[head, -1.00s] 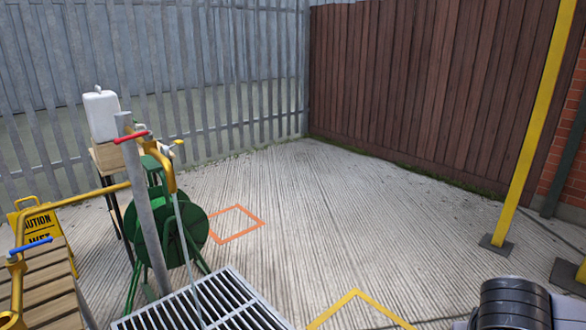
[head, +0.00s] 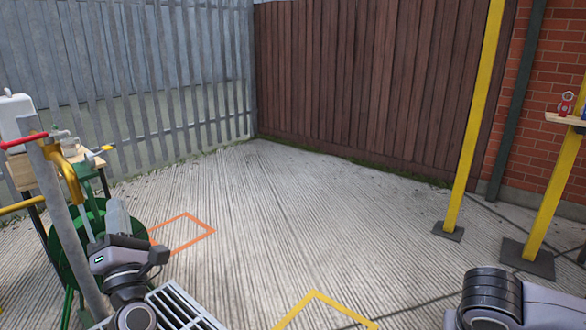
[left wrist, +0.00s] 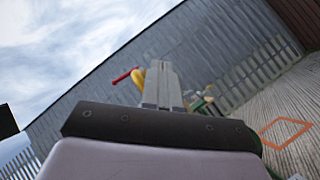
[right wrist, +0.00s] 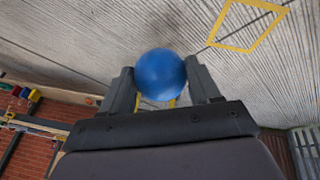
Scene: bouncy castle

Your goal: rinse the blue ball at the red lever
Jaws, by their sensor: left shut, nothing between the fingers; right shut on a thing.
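The red lever (head: 25,141) sits atop a grey post (head: 72,225) at the left of the head view, beside a yellow spout (head: 70,182). It also shows in the left wrist view (left wrist: 122,77), just left of the fingertips. My left gripper (head: 117,210) is shut and empty, pointing up, to the right of and lower than the lever in the head view. In the right wrist view my right gripper (right wrist: 160,82) is shut on the blue ball (right wrist: 160,72). The ball and right fingers are outside the head view; only my right arm shows there.
A floor grate (head: 180,305) lies by the post. A green reel (head: 68,245) and a small table with a white container (head: 14,115) stand behind it. Yellow posts (head: 470,130) and a shelf (head: 565,120) are at right. The middle ground is clear.

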